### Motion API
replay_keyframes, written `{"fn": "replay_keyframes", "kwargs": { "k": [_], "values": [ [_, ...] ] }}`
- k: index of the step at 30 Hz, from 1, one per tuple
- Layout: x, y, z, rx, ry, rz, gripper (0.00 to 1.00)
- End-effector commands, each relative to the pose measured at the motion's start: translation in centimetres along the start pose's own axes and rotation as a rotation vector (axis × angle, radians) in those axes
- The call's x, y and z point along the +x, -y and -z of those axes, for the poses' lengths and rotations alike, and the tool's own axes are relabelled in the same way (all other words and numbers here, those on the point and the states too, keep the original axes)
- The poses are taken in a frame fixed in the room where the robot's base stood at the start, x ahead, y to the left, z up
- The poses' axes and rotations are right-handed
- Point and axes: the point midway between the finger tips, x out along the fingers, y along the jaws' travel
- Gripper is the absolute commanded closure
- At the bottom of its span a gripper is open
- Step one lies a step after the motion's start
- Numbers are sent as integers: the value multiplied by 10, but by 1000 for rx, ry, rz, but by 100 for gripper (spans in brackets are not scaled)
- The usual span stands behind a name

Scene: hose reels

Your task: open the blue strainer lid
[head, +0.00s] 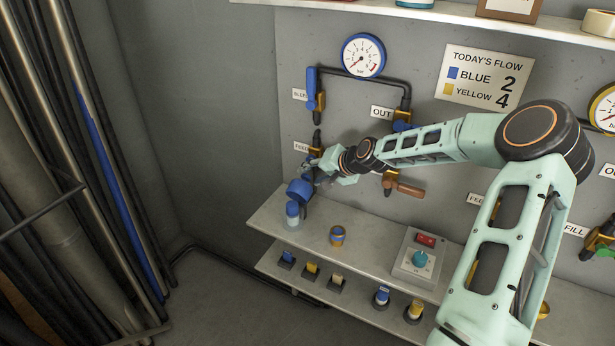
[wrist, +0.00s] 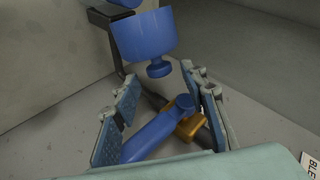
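The blue strainer (head: 299,189) sits at the left end of the upper shelf in the head view, right by my gripper (head: 308,169). In the wrist view a blue cylinder with a small round knob (wrist: 158,69), apparently the strainer lid, is at the top, beyond the fingertips. My gripper (wrist: 160,100) shows two separated fingers with nothing clamped. A blue lever with an orange valve body (wrist: 187,127) appears between the fingers in the picture; I cannot tell its depth. The fingers do not visibly touch the knob. The head view shows the fingertips too small for detail.
A clear blue-capped bottle (head: 292,214) stands just below the strainer. An orange-and-blue ring fitting (head: 337,236) and a grey control box (head: 420,257) are further right on the shelf. Wall pipes with a blue bleed lever (head: 311,88) rise above my gripper. Vertical pipes (head: 100,150) line the left side.

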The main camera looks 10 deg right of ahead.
Motion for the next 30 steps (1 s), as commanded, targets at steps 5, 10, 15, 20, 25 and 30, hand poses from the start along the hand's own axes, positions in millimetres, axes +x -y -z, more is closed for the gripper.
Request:
{"fn": "replay_keyframes", "kwargs": {
  "k": [5,10,15,20,25,30],
  "values": [
    [-37,-2,1,1,-2,-2,60],
    [-63,-1,1,1,-2,0,60],
    [-77,0,0,0,-1,0,60],
    [-82,0,0,0,0,0,60],
    [-82,0,0,0,0,0,60],
    [-80,0,-2,-10,6,-5,72]
  ]
}}
